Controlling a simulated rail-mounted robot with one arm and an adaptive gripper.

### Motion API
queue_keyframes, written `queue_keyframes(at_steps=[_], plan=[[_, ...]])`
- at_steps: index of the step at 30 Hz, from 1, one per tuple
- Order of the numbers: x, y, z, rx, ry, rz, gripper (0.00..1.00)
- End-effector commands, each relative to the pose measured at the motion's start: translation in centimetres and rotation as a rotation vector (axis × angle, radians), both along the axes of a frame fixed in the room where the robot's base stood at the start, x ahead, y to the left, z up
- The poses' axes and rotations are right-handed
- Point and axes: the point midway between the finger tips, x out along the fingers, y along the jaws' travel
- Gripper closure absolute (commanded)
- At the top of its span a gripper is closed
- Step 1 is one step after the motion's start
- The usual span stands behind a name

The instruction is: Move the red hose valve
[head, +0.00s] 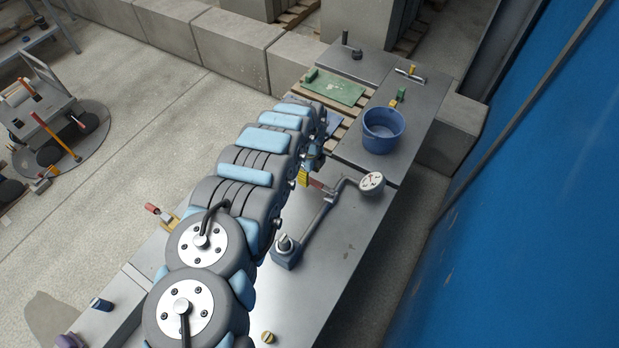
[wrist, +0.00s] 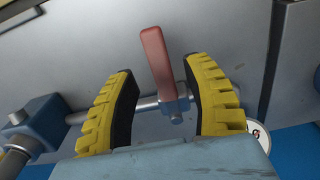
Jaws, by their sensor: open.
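My gripper (wrist: 161,70) is open. Its two yellow ribbed fingers stand either side of the lever, with visible gaps. The lever's upper part reaches past the fingertips in the picture. I cannot tell the exact depth between them. In the head view, a bit of the red lever (head: 317,184) shows beside a yellow finger (head: 303,177); my arm hides most of the gripper.
The pipe (head: 318,220) runs from a blue block (head: 287,254) to a round gauge (head: 372,182) on the grey table (head: 340,258). A blue bucket (head: 383,130) stands behind. A red-handled tool (head: 155,210) lies left of my arm. The table right of the pipe is clear.

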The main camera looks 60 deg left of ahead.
Motion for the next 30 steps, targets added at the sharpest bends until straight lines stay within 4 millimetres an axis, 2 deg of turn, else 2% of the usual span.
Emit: queue_keyframes(at_steps=[9,24,25,30], plan=[[0.0,0.0,-2.0,-0.001,-0.001,0.0,0.5],[0.0,0.0,-2.5,0.001,0.0,0.001,0.5],[0.0,0.0,-2.5,0.001,0.0,0.001,0.53],[0.0,0.0,-2.5,0.001,0.0,0.001,1.0]])
